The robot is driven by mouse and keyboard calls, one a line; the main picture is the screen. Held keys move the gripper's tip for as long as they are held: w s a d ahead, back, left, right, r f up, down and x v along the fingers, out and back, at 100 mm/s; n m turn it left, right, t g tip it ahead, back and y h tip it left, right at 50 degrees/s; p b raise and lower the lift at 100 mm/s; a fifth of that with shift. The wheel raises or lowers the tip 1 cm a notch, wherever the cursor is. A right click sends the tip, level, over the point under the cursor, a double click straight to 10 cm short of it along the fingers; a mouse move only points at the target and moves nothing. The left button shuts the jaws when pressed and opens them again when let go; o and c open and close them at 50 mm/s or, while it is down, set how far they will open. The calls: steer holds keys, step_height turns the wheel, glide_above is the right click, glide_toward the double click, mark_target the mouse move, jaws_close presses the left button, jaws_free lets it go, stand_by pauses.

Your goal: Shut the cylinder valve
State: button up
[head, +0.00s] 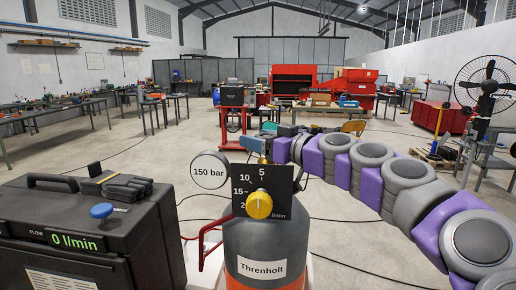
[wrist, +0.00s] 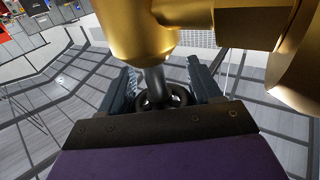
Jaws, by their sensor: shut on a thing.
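The gas cylinder (head: 265,248), grey with an orange band and a "Threnholt" label, stands upright in the lower middle of the head view. Its round gauge (head: 209,170) reads "150 bar". A yellow knob (head: 259,205) sits on a black flow plate marked in l/min. In the wrist view, the brass valve body (wrist: 135,30) has a grey stem leading to a dark handwheel (wrist: 162,101). My gripper (wrist: 164,88) has a jaw on each side of the handwheel and is shut on it. In the head view, my gripper (head: 265,146) is behind the plate, which hides part of it.
A black case (head: 70,235) stands at the lower left, its display reading "FLOW 0 l/min". A blue knob (head: 101,211) and dark gloves (head: 128,187) are on top. A fan (head: 489,85) stands far right. Cables cross the open floor; benches and red cabinets are farther back.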

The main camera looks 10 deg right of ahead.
stand_by(0.4)
steer(key=o, duration=1)
steer(key=shift+d, duration=0.15)
steer(key=shift+c, duration=0.2)
steer(key=p+v, duration=0.1)
steer(key=v, duration=1.6)
steer(key=shift+s+p, duration=0.3)
steer(key=shift+p, duration=0.1)
steer(key=shift+f, duration=0.1)
